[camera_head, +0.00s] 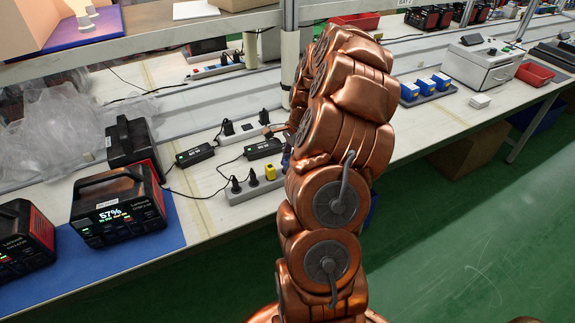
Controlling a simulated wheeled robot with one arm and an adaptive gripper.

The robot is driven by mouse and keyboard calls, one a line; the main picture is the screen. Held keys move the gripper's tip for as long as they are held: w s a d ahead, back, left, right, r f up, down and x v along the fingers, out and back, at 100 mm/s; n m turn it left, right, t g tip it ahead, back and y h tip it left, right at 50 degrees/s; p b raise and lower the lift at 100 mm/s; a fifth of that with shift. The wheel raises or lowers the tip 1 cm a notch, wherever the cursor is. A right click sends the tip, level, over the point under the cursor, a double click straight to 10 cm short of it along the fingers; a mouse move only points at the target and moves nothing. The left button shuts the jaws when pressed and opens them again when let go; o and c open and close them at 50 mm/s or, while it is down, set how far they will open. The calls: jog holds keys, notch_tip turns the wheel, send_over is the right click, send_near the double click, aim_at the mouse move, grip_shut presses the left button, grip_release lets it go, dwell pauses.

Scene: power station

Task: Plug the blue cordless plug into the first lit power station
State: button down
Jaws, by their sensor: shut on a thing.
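A black and red power station (120,207) on the left shows a lit display reading 57%. Another black and red power station (22,236) at the left edge shows small green lights and is cut off by the frame. A third (131,143) stands behind, with no lit display visible. My gripper (284,128) is mostly hidden behind my copper arm, and its fingertips are not clear. A small bluish piece, the blue cordless plug (286,160), shows at the arm's left edge above the bench, held in my gripper; most of it is hidden.
A power strip (254,190) with dark plugs and a yellow plug lies left of my arm. Black adapters (194,155) and cables lie behind it.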

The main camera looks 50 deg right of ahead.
aim_at(284, 161)
jog(key=shift+w+a+p+v, duration=0.1)
jog(key=shift+a+p+v, duration=0.1)
jog(key=shift+v, duration=0.8)
jog(key=shift+w+a+p+v, duration=0.1)
jog(key=shift+a+v, duration=0.15)
jog(key=shift+v, duration=0.7)
jog(key=shift+w+a+p+v, duration=0.1)
jog(key=shift+a+p+v, duration=0.1)
jog(key=shift+v, duration=0.8)
jog(key=shift+r, duration=0.15)
